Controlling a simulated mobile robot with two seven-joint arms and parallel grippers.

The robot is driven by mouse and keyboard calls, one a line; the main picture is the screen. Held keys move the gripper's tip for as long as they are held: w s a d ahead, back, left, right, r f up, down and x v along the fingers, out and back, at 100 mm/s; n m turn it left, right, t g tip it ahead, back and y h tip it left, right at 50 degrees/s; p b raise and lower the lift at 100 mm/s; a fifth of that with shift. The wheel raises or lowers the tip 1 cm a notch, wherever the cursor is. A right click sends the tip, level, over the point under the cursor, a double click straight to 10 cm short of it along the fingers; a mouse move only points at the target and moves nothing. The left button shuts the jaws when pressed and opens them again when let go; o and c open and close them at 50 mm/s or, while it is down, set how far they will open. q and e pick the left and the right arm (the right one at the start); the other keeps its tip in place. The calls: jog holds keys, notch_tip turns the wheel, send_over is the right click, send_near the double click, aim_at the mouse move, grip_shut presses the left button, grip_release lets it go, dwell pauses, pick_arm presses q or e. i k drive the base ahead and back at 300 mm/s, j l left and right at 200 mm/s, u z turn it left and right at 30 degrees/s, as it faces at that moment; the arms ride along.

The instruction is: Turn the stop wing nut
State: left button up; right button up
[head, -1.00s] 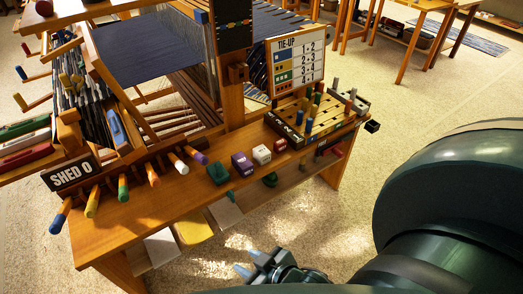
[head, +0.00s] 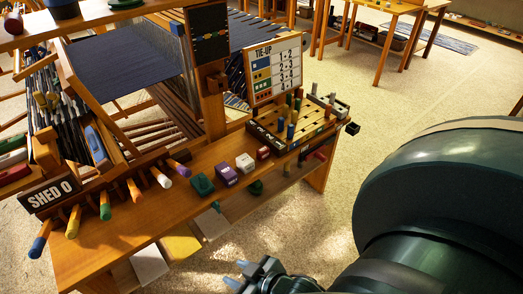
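The loom's front bench (head: 130,222) carries a dark green piece (head: 202,184) that looks like a knob or wing nut. A second small green knob (head: 256,187) shows at the bench's front edge, partly hidden below it. I cannot tell which of them is the stop wing nut. My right gripper (head: 238,274) is at the bottom of the picture, in front of the bench and apart from it. Its two pale fingertips are spread with nothing seen between them. My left gripper is out of view.
Several coloured pegs (head: 105,205) stick out beside the SHED 0 sign (head: 48,191). Purple (head: 227,175) and white (head: 245,162) blocks stand beside the green piece. A peg board (head: 296,126) sits at the bench's right end. My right arm covers the lower right. Carpet (head: 310,215) lies between.

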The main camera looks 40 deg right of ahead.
aim_at(216, 205)
jog(key=j+z, duration=0.65)
jog(key=i+j, duration=0.05)
jog(key=j, duration=0.05)
